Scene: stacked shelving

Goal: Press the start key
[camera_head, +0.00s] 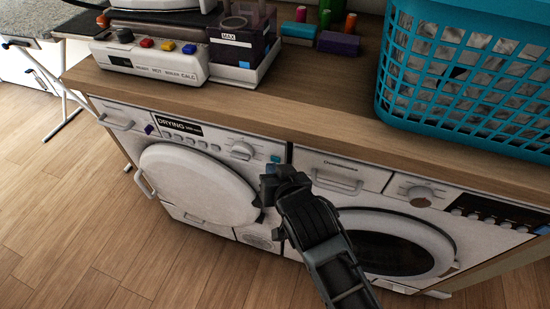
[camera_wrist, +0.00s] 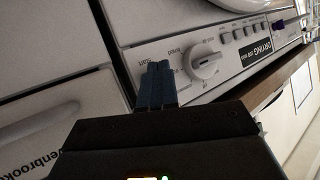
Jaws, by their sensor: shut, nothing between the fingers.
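The left machine is a white dryer (camera_head: 195,185) with a panel marked DRYING and a round dial (camera_head: 242,150). In the wrist view the dial (camera_wrist: 204,61) is just right of my gripper (camera_wrist: 157,68). My gripper's blue fingers are shut together, with nothing between them. Their tips are at the panel beside small lettering that seems to read start. The start key itself is hidden behind the fingers, and I cannot tell whether they touch it. In the head view my gripper (camera_head: 270,172) is at the right end of the dryer's panel.
A second white washer (camera_head: 345,172) with a round door stands to the right. The wooden counter (camera_head: 310,95) above holds a control box (camera_head: 150,60), a tray with a dark box, and a teal laundry basket (camera_head: 470,75). The wooden floor (camera_head: 80,210) in front is clear.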

